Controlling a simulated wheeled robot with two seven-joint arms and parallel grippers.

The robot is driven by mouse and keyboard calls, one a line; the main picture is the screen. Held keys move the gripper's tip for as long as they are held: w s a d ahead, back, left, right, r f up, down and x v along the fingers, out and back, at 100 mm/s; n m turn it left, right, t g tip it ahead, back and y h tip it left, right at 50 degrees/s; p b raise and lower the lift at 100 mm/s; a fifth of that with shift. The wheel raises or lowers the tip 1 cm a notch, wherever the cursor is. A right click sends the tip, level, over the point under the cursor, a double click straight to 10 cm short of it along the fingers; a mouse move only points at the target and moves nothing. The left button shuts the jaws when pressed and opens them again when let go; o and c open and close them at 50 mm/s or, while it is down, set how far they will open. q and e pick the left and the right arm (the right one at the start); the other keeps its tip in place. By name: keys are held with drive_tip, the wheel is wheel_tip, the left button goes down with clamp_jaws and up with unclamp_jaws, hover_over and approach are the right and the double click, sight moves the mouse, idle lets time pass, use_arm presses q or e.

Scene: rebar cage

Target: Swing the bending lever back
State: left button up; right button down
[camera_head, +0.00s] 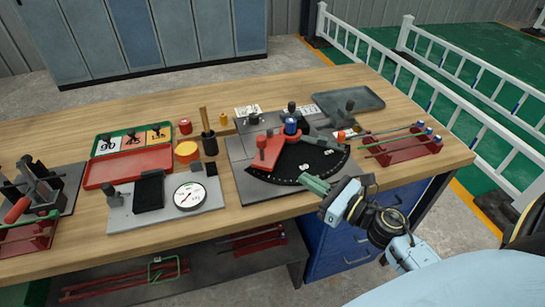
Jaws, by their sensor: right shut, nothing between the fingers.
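The bending station stands on a grey plate (238,150) at the right half of the workbench. It has a black fan-shaped dial (305,165) with white marks. The red bending lever (268,150) lies over the left part of the dial, near a blue-topped pin (291,126). My right gripper (305,182) is shut and empty at the front edge of the dial, to the right of and nearer than the lever. It appears apart from the lever; whether it touches the dial I cannot tell. My left gripper is not in view.
A red rack with rods (408,147) stands at the right. A grey tray (348,104) lies behind the dial. A gauge (189,196) on a plate, a red case (128,166) and an orange-topped container (187,150) stand left. White railings (440,95) lie beyond the bench.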

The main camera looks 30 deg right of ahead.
sight(263, 153)
drive_tip(key=p+x, duration=0.2)
drive_tip(key=x, duration=1)
